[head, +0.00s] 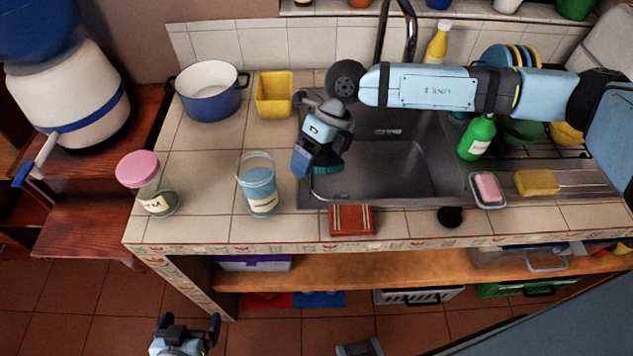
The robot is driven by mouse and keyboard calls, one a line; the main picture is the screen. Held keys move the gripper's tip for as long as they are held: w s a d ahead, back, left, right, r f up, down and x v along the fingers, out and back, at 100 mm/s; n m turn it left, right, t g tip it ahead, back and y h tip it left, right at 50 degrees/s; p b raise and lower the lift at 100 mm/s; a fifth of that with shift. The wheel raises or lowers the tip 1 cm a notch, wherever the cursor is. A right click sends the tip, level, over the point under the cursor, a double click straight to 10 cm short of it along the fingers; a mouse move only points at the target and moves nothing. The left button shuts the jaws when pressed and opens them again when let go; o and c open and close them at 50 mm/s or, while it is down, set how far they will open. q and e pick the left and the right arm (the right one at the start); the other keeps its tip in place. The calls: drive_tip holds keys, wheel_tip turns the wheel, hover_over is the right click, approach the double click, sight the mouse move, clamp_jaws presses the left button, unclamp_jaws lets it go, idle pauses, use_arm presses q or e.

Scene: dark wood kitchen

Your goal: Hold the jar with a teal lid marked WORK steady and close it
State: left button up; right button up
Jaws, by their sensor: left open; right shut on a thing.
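A clear glass jar (258,193) with blue contents and a pale label stands upright on the tiled counter, left of the sink. Its top has no lid on it; the label's writing is too small to read. My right gripper (322,162) is to the right of the jar, over the sink's left edge. It is shut on a teal lid (329,169), mostly hidden by the fingers and apart from the jar. My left gripper (188,326) is open and empty at the bottom of the view, in front of the counter and away from the jar.
A pink-lidded jar (160,197) stands left of the open jar. A blue-and-white pot (208,100) and yellow container (274,101) are behind it. A red-brown box (351,220) lies near the counter's front edge. The sink (400,170) is at right, with a green bottle (477,138).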

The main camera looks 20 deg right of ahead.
sight(316, 159)
wheel_tip(316, 159, up, 7)
drive_tip(key=shift+b, duration=0.3)
